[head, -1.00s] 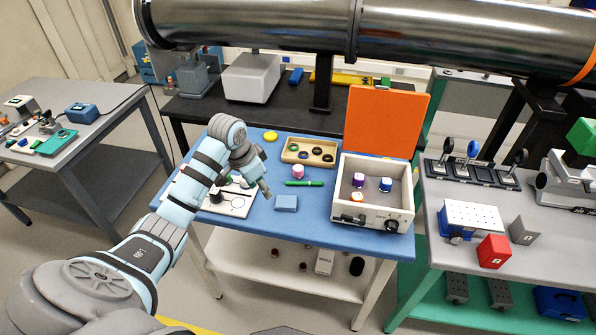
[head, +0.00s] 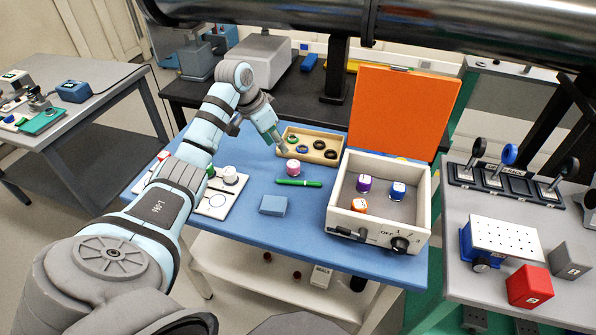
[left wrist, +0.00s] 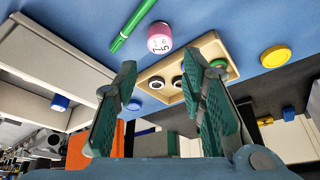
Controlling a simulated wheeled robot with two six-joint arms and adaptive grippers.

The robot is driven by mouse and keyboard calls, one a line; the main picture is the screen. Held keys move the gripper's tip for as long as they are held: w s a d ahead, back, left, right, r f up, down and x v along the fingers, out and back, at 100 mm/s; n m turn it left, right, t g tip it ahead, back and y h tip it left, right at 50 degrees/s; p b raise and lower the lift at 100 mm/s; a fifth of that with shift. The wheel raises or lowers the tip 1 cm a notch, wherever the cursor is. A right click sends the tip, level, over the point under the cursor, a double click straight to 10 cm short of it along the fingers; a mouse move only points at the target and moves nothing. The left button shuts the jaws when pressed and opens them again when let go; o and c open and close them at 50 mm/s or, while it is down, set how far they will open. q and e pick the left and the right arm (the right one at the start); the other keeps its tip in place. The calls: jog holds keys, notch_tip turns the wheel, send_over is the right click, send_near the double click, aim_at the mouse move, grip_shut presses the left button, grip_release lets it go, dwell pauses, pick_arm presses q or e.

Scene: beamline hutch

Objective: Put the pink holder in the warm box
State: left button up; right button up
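The pink holder (head: 293,168) stands upright on the blue table, left of the warm box (head: 337,222). The box's orange lid (head: 405,110) is open at the back. Purple (head: 364,183), blue (head: 397,190) and orange (head: 359,205) holders are inside the box. My left gripper (head: 281,147) is above and just behind the pink holder, near the wooden tray, and holds nothing. In the left wrist view its two green-padded fingers are spread apart, with the pink holder (left wrist: 160,38) beyond their tips. My right gripper is not in view.
A green pen (head: 298,183) lies in front of the pink holder, and a blue block (head: 273,205) nearer the front. A wooden tray (head: 333,160) with several rings is behind. A white board (head: 212,209) with small items is at left. A metal pipe (head: 270,12) spans above.

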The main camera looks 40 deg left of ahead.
aim_at(294, 163)
pick_arm(q)
jog(key=b+x, duration=0.2)
jog(key=x, duration=1)
jog(key=shift+w+d+f, duration=0.15)
jog(key=shift+w+f, duration=0.1)
grip_shut()
jog(key=shift+r, duration=0.15)
